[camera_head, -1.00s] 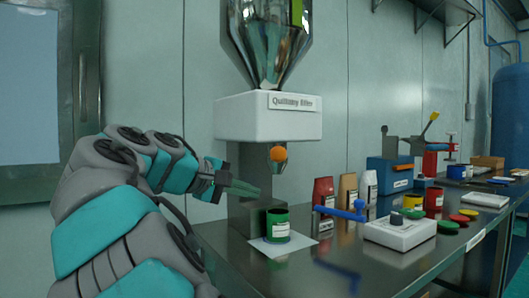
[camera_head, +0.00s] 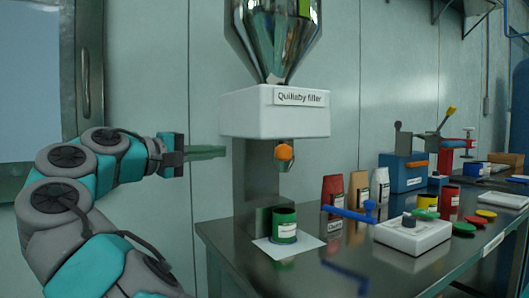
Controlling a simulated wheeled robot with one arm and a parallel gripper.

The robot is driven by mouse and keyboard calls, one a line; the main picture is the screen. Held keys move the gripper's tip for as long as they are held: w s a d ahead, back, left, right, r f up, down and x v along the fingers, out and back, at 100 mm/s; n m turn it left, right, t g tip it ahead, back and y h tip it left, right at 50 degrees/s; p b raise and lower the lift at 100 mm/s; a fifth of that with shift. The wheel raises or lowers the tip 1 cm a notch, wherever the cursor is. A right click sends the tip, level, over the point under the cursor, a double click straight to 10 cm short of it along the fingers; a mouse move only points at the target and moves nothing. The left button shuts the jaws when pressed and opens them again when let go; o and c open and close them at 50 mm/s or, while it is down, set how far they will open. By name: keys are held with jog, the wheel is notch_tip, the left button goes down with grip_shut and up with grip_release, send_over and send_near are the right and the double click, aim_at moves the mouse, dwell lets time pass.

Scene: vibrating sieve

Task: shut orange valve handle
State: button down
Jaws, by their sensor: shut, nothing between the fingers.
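The orange valve handle (camera_head: 285,152) shows as a round orange knob at the filler's spout, under the white housing (camera_head: 272,112) labelled "Quillaby filler". Its metal nozzle (camera_head: 286,168) hangs just below it. A green can (camera_head: 284,226) stands upright on a white sheet beneath the nozzle. My gripper (camera_head: 222,152) is shut and empty. It is left of the filler column, at about the knob's height in the picture, apart from the knob, and its fingers point right.
The steel hopper (camera_head: 272,40) rises above the housing. A blue crank (camera_head: 350,212), several bags and a white scale (camera_head: 412,233) stand to the right on the metal table (camera_head: 330,270). A framed window (camera_head: 40,80) is on the wall at left.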

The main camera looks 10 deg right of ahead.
aim_at(284, 150)
jog(key=shift+d, duration=0.1)
jog(key=w+d+b, duration=0.2)
jog(key=d, duration=0.9)
jog(key=shift+w+f+b, duration=0.25)
jog(key=shift+w+b, duration=0.15)
jog(key=shift+s+d, duration=0.1)
dwell(0.5)
jog(key=shift+s+d+t+b, duration=0.15)
jog(key=shift+d+t+b, duration=0.15)
